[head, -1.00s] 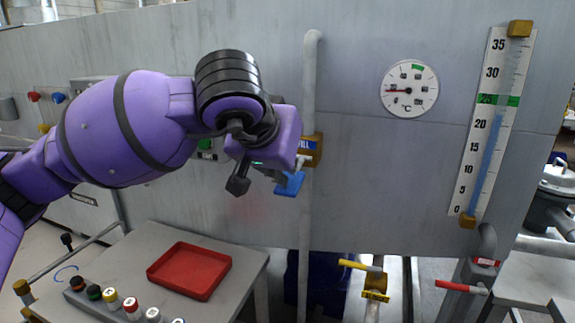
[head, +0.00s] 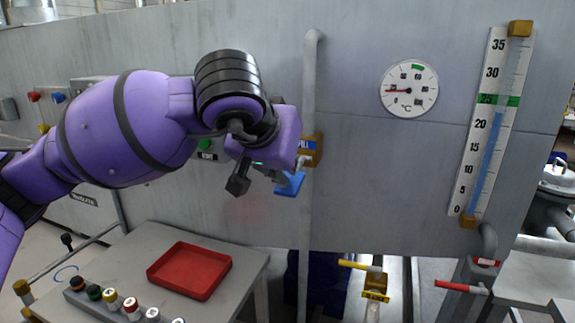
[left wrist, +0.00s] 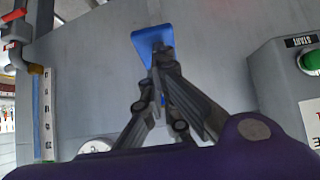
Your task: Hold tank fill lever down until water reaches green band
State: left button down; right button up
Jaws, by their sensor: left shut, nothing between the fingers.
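The fill lever has a blue paddle (head: 289,185) and sits under the blue FILL label (head: 304,144) on the wall pipe. It tilts downward. My left gripper (left wrist: 160,58) is shut and empty, its fingertips against the blue paddle (left wrist: 151,42) in the left wrist view. In the head view my wrist partly hides the lever and fingers. The level gauge (head: 470,185) at the right holds a blue water column (head: 487,160) whose top stands between 20 and 25, a little below the green band (head: 508,101). My right gripper is out of view.
A red tray (head: 190,271) and a row of colored buttons (head: 130,304) are on the table below my left arm. A round temperature dial (head: 409,89) is on the wall. A yellow-handled valve (head: 360,266) and a red-handled valve (head: 455,286) are below.

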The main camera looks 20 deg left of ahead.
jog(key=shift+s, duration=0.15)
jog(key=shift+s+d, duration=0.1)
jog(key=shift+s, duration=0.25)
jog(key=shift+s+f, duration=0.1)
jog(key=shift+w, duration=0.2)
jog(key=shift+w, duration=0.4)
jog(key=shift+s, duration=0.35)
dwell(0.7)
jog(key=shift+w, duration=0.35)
pick_arm(q)
jog(key=shift+r, duration=0.1)
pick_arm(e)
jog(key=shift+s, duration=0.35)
